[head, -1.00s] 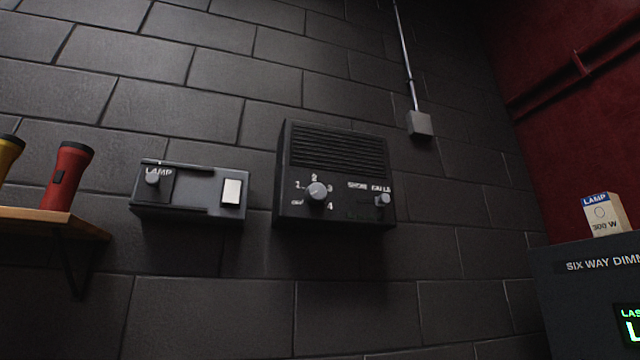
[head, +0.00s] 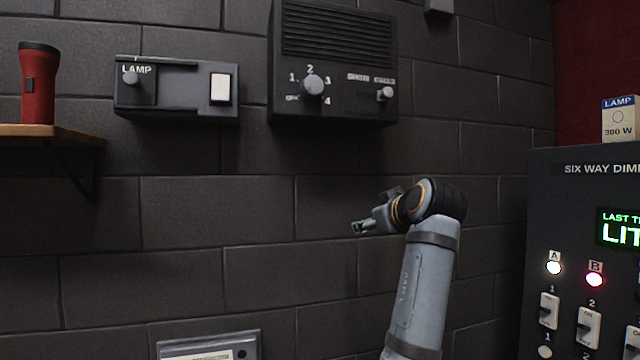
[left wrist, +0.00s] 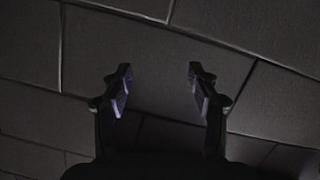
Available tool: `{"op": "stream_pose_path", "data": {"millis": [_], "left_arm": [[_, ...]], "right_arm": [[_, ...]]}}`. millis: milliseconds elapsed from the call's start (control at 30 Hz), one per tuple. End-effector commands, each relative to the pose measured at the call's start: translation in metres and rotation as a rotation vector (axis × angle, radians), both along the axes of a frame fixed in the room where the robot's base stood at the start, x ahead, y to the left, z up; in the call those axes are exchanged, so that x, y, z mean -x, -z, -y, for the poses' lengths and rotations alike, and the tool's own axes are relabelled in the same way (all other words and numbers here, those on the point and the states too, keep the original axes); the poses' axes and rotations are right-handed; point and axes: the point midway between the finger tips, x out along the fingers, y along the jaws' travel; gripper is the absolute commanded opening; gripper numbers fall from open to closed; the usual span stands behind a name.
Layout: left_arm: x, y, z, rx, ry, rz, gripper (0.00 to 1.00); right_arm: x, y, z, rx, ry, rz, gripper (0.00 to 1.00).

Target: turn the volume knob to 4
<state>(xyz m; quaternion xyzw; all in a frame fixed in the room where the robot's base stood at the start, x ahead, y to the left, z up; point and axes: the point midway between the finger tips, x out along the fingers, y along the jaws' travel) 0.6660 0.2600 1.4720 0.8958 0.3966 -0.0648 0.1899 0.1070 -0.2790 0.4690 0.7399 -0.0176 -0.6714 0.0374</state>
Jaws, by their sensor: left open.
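The volume knob (head: 313,86) is a round grey knob on the dark speaker box (head: 350,112) on the brick wall, top centre in the head view. The marks OFF, 1, 2, 3 and 4 ring it. I cannot clearly read which mark it points to. My left gripper (head: 364,227) is below and right of the knob, well apart from it, and points left. In the left wrist view the left gripper (left wrist: 158,92) has its two fingers spread, with nothing between them and brick wall beyond. My right gripper does not show.
A smaller knob (head: 385,94) is on the same box, at right. A dimmer cabinet (head: 575,190) stands right. Bare wall lies below the speaker box.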

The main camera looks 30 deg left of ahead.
Motion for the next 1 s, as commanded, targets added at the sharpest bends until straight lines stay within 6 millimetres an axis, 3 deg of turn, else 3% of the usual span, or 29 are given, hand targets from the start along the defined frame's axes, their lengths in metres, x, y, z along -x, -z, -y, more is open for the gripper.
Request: {"op": "stream_pose_path", "data": {"millis": [33, 100, 200, 300, 433, 633, 1000], "left_arm": [[0.028, -0.064, 0.008, 0.014, -0.042, 0.101, 0.6], [0.071, -0.134, 0.015, 0.034, -0.108, 0.229, 0.6], [0.132, -0.204, 0.025, 0.062, -0.185, 0.38, 0.6], [0.176, -0.244, 0.031, 0.082, -0.234, 0.479, 0.6], [0.2, -0.262, 0.034, 0.095, -0.261, 0.532, 0.6], [0.198, -0.266, 0.031, 0.096, -0.262, 0.534, 0.6], [0.172, -0.274, -0.008, 0.096, -0.261, 0.532, 0.6]], "right_arm": [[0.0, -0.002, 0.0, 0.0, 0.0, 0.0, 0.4], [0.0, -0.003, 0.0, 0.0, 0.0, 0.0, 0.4], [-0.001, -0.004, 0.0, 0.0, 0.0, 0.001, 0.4], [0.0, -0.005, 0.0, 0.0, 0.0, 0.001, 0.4], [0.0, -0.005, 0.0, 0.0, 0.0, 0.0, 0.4], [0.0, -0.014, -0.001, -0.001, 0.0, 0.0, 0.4], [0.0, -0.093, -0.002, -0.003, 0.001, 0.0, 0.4]]}}
